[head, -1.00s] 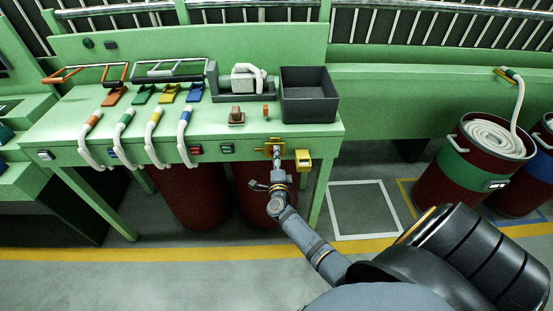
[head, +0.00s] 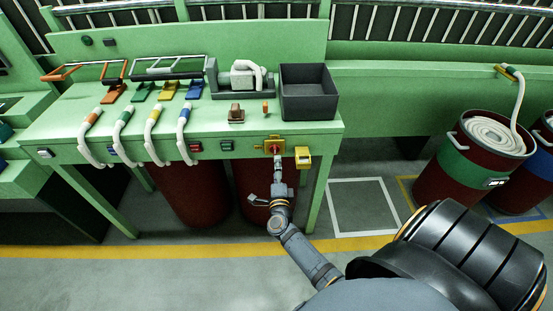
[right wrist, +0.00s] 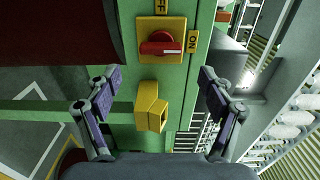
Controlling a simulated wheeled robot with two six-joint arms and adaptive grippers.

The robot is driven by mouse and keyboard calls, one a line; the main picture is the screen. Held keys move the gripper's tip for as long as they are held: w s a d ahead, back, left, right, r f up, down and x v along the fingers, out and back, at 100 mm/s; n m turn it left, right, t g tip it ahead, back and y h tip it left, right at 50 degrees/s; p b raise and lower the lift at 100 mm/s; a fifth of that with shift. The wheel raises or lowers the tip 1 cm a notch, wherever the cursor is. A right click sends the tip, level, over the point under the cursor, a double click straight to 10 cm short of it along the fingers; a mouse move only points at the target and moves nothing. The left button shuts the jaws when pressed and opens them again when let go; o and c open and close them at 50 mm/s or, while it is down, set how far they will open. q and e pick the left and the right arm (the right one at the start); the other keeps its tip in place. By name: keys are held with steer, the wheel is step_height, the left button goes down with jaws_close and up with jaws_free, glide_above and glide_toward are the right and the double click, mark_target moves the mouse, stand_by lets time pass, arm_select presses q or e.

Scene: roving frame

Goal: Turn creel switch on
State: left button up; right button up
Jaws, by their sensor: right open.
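The creel switch (head: 274,147) is a red rotary knob on a yellow plate on the front edge of the green bench. In the right wrist view the red knob (right wrist: 160,47) is seen close up, with an OFF label above it and an ON label to its right. Its handle lies horizontal, its end towards the ON label. My right gripper (head: 278,163) is just in front of and below the switch, apart from it. In the right wrist view the right gripper (right wrist: 160,78) is open and empty, its fingers wide apart. My left gripper is not in view.
A yellow box (head: 303,157) sticks out beside the switch, and shows in the right wrist view (right wrist: 151,106). A dark grey bin (head: 309,110) stands on the bench above. Dark red drums (head: 190,195) are under the bench. The floor in front is clear.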

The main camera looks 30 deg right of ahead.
steer(key=v, duration=0.5)
steer(key=shift+s, duration=0.2)
steer(key=s+a+f+n+g+y, duration=0.25)
steer(key=s+f+n, duration=0.2)
steer(key=f, duration=0.45)
steer(key=s+a+f+n+g+y, duration=0.1)
steer(key=s+a+f+n+y, duration=0.15)
steer(key=f+n, duration=0.5)
steer(key=s+a+f+n+g+y, duration=0.2)
steer(key=s+f+n+y, duration=0.2)
steer(key=f, duration=0.7)
steer(key=s+d+f+n+g, duration=0.2)
steer(key=s+f+n+g, duration=0.2)
steer(key=s, duration=0.9)
steer(key=s+d+f+n+g, duration=0.2)
steer(key=s+f+n+g, duration=0.2)
steer(key=s+f, duration=0.6)
steer(key=s, duration=0.4)
steer(key=shift+s+n, duration=0.25)
steer(key=shift+n, duration=0.15)
steer(key=shift+g, duration=0.25)
